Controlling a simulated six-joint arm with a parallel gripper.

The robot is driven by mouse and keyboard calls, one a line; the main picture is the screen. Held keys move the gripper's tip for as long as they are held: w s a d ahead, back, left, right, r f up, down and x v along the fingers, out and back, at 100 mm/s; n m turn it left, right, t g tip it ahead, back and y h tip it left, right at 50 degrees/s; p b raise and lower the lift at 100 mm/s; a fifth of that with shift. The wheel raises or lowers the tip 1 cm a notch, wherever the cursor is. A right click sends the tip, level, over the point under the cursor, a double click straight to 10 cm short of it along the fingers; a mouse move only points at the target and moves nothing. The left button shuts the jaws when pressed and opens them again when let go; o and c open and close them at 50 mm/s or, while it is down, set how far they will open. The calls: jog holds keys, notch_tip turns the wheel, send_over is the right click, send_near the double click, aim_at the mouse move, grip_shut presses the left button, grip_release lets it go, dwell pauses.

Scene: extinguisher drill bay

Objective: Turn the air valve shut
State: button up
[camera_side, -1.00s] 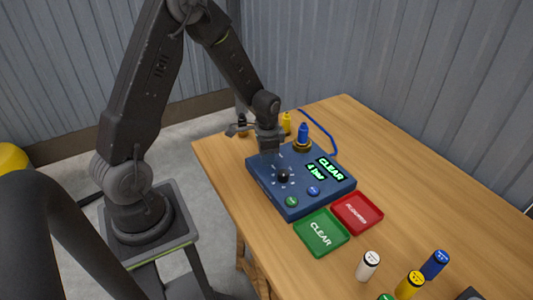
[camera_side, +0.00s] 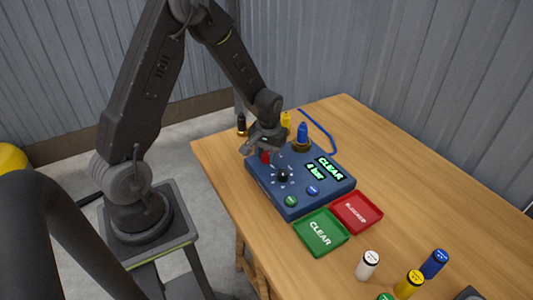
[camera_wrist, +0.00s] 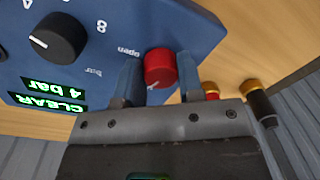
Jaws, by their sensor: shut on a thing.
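The red air valve knob (camera_wrist: 160,66) sits on the blue control box (camera_wrist: 110,18), beside a printed "open" label. It shows in the side view (camera_side: 265,157) at the box's back left corner. A white mark on the knob points to the lower left in the wrist view. My gripper (camera_wrist: 160,76) has one finger on each side of the knob and is shut on it. In the side view my gripper (camera_side: 264,151) is low over that corner. The box's display (camera_side: 323,170) reads "CLEAR" and "4 bar".
A black dial (camera_side: 283,176) and green and blue buttons are on the box. A blue nozzle (camera_side: 302,133) and yellow bottle (camera_side: 286,122) stand behind. Green (camera_side: 321,233) and red (camera_side: 357,212) trays lie in front.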

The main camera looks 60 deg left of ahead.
jog(key=shift+w+n, duration=0.1)
jog(key=shift+n, duration=1.8)
jog(key=o, duration=0.9)
jog(key=r, duration=1.4)
jog(key=shift+w+d, duration=0.2)
jog(key=shift+w, duration=0.05)
